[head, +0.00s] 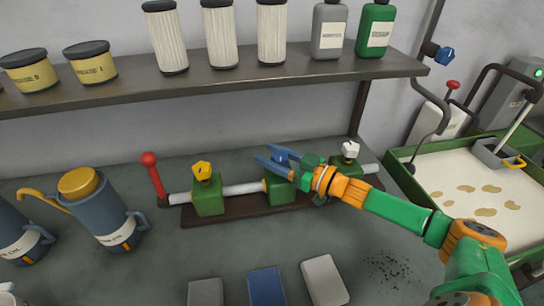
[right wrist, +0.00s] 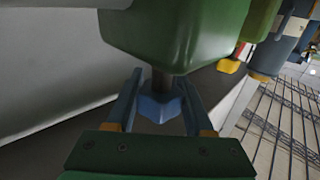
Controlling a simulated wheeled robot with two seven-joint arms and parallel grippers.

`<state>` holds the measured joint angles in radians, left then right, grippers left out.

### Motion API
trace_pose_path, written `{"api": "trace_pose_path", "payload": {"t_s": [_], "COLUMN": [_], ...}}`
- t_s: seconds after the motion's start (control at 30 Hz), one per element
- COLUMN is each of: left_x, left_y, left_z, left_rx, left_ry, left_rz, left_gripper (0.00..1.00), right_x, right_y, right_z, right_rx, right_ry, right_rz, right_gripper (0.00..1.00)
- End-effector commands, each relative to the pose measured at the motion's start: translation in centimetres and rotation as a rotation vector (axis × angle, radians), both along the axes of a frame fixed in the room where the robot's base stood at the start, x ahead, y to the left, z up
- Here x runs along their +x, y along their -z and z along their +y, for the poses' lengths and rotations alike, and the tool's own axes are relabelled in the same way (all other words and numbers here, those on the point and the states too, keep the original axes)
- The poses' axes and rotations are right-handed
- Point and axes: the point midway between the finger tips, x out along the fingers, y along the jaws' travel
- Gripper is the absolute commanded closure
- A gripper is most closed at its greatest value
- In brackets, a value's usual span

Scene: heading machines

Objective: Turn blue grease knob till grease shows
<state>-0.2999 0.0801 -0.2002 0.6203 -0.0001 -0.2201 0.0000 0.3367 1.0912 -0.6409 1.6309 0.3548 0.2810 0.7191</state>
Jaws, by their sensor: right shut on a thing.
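The blue grease knob (head: 281,157) sits on the middle green block (head: 279,188) of the pipe line. It also shows in the right wrist view (right wrist: 160,106), on a short stem under the green block. My right gripper (head: 270,155) is shut on the blue knob, with a blue finger on each side of it. The gripper hides part of the knob in the head view. A yellow knob (head: 202,170) tops the left block and a white knob (head: 350,149) tops the right block. No grease is visible. My left gripper is not in view.
A red lever (head: 152,176) stands at the pipe's left end. Oil jugs (head: 98,212) stand at left. A shelf (head: 215,77) with tins, filters and bottles runs above. A green tray (head: 470,180) is at right. Several blocks (head: 266,287) lie in front.

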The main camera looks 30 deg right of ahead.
Motion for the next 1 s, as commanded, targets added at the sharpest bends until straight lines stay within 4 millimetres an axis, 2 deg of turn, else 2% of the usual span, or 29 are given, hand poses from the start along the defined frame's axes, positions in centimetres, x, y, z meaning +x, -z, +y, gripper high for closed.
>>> {"api": "trace_pose_path", "payload": {"t_s": [0.3, 0.33, 0.4, 0.43, 0.77, 1.0], "left_x": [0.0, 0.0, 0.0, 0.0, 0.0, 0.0], "left_y": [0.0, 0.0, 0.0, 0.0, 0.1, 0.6], "left_z": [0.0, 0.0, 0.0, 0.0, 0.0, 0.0], "left_rx": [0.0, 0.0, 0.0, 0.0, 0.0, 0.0], "left_ry": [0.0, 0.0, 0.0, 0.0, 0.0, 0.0], "left_rz": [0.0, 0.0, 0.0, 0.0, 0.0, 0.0], "left_gripper": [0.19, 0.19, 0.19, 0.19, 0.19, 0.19], "right_x": [0.0, 0.0, 0.0, 0.0, -0.2, -2.9], "right_y": [-0.2, -0.2, -0.2, -0.1, 0.0, 0.3], "right_z": [0.0, 0.0, 0.0, 0.0, -0.2, -1.8], "right_rx": [0.001, 0.001, 0.001, 0.001, 0.0, -0.001], "right_ry": [0.0, 0.0, 0.0, 0.0, 0.001, 0.001], "right_rz": [-0.003, -0.003, -0.003, -0.003, 0.0, 0.005], "right_gripper": [1.0, 0.4, 0.21, 0.18, 0.18, 0.18]}}
